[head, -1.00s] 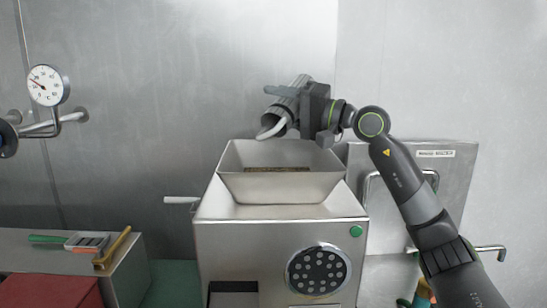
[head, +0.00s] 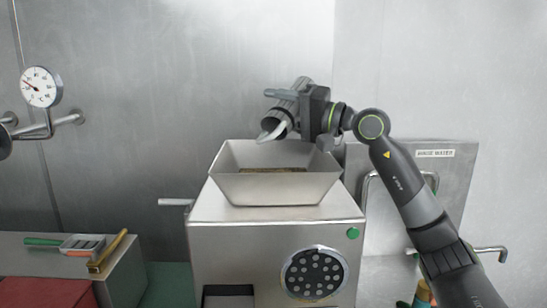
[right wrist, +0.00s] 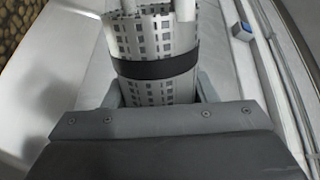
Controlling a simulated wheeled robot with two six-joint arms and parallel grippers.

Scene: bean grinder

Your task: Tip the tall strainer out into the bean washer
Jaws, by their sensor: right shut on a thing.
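The tall strainer (head: 278,118) is a perforated metal cylinder with a pale handle. It is tipped over, its mouth end pointing down and left above the hopper (head: 275,188) of the steel machine, which I take as the bean washer (head: 215,232). My right gripper (head: 303,106) is shut on the strainer. The right wrist view shows the strainer's perforated wall (right wrist: 155,35) with a dark band between the fingers (right wrist: 160,85). Brown beans lie inside the hopper, and some show at the top left of the right wrist view. The strainer's inside is hidden. My left gripper is out of view.
A gauge (head: 40,87) and pipes are on the back wall. A labelled steel panel (head: 458,180) stands behind my right arm.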

